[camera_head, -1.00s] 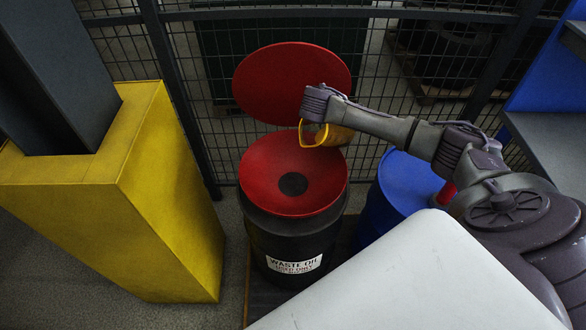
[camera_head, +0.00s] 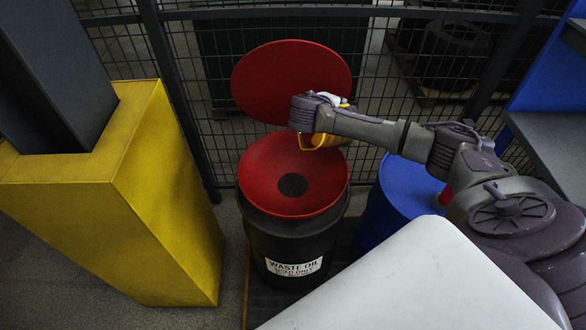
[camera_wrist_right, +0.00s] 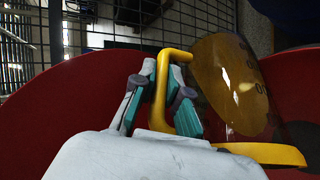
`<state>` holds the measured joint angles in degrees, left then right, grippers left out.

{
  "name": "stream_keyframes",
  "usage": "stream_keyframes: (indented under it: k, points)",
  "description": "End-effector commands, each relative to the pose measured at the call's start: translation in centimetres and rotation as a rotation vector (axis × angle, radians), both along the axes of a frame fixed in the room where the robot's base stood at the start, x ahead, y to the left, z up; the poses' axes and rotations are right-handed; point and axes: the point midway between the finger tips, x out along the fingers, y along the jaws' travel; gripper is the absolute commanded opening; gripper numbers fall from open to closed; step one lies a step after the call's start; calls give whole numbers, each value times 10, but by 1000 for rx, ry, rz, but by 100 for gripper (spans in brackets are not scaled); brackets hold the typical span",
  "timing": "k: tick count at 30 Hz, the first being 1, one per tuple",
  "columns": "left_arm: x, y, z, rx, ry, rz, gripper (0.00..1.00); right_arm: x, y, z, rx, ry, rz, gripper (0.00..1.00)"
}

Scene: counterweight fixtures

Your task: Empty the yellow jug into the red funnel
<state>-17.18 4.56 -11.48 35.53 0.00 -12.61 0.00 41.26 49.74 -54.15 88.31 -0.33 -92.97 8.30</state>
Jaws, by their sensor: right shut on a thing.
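The jug (camera_head: 326,140) has yellow parts and an amber see-through body. It is held above the back right of the red funnel (camera_head: 265,167), partly hidden by my right wrist. The funnel sits on the black waste oil drum (camera_head: 262,236), with a dark opening in its middle. In the right wrist view, my right gripper (camera_wrist_right: 162,92) is shut on the jug's yellow handle (camera_wrist_right: 160,100). The amber body (camera_wrist_right: 232,85) lies to the right of the fingers and looks tilted. I cannot see any liquid pouring. My left gripper is not in view.
A round red lid (camera_head: 292,80) stands upright behind the funnel, before the wire mesh fence (camera_head: 395,60). A blue drum (camera_head: 405,186) stands to the right. A yellow block (camera_head: 110,215) around a dark post (camera_head: 45,80) stands to the left. A grey shelf (camera_head: 555,150) is at right.

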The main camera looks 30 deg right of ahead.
Motion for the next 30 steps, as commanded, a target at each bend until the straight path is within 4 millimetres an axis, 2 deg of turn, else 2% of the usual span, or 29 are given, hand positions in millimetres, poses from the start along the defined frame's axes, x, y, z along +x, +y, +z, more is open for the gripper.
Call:
stream_keyframes:
  k: [30]
  points:
    - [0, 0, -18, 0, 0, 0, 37, 1, 16, 1, -131, 1, 0, 0]
